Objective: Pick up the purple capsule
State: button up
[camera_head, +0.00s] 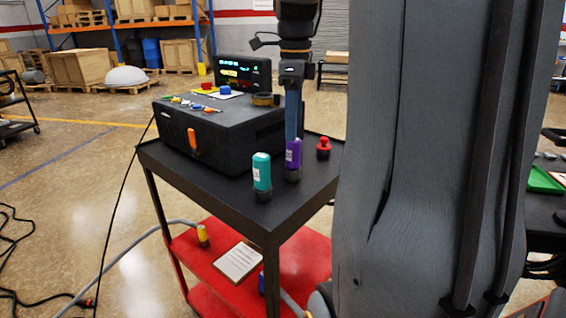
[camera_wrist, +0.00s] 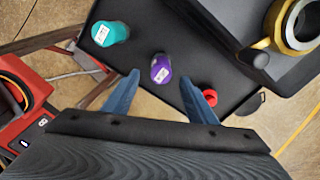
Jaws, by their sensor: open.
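The purple capsule (camera_head: 293,154) stands upright in a dark base on the black cart top, with a white label on its side. It also shows in the wrist view (camera_wrist: 161,70), lying between and beyond my two blue fingertips. My gripper (camera_head: 293,115) points down over the capsule in the head view; one finger appears in line with the capsule's top. In the wrist view my gripper (camera_wrist: 166,84) is open, its fingers spread on either side of the capsule with gaps visible. I cannot tell the exact height between fingertips and capsule.
A teal capsule (camera_head: 262,172) stands left of the purple one, and a small red knob-like piece (camera_head: 323,147) stands to its right. A black instrument box (camera_head: 218,127) fills the cart's back, with a yellow-and-black ring (camera_wrist: 292,26) on it. The cart's lower red shelf (camera_head: 205,262) holds papers.

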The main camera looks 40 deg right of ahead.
aim_at(293, 149)
jog(key=shift+w+d+f+p, duration=0.1)
jog(key=shift+f+p, duration=1.05)
jog(key=shift+f, duration=2.65)
grip_shut()
